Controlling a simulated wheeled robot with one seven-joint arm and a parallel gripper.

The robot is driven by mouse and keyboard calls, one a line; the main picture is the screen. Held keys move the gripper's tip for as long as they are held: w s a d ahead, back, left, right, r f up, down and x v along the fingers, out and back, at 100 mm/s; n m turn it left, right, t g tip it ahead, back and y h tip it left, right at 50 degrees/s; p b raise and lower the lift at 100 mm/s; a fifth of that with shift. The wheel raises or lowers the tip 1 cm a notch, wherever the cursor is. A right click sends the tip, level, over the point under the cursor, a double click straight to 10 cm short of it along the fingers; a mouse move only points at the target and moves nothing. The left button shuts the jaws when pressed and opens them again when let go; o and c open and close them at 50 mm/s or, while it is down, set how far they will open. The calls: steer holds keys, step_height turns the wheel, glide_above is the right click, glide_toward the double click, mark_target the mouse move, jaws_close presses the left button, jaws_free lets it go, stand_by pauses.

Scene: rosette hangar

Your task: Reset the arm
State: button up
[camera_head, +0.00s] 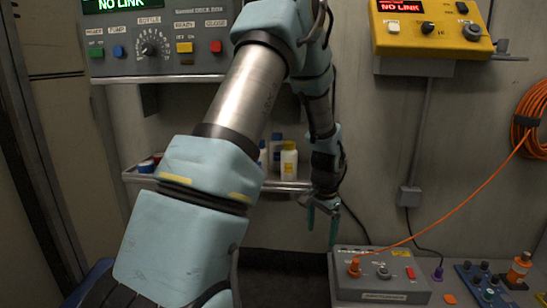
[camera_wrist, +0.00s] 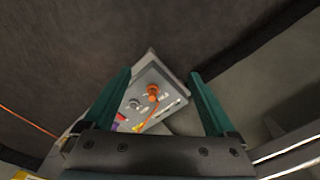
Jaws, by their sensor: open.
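My arm reaches forward across the middle of the head view, bent at the elbow, with the forearm hanging down toward the back wall. My gripper (camera_head: 322,218) points downward at the left of the grey connector box (camera_head: 378,291). In the wrist view my gripper (camera_wrist: 160,95) is open, with its two green fingers spread apart and nothing between them touching. The grey box (camera_wrist: 148,80) with an orange plug (camera_wrist: 153,91) shows beyond the fingers, apart from them.
A grey panel (camera_head: 165,62) and a yellow panel (camera_head: 428,30) hang on the wall, both showing NO LINK. A shelf (camera_head: 275,186) holds bottles (camera_head: 289,160) behind my arm. An orange cable (camera_head: 470,188) runs from a wall coil (camera_head: 530,120) to the box. Small connectors (camera_head: 480,285) stand at right.

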steer(key=s+a+r+n+t, duration=0.1)
steer(key=s+a+r+n, duration=0.5)
steer(key=a, duration=0.4)
steer(key=s+a+r+n, duration=0.4)
steer(key=s+a+r, duration=0.2)
steer(key=s+a, duration=0.3)
step_height(320, 180, up, 31)
steer(key=w+a+p, duration=0.1)
steer(key=p, duration=3)
steer(key=shift+w, duration=0.15)
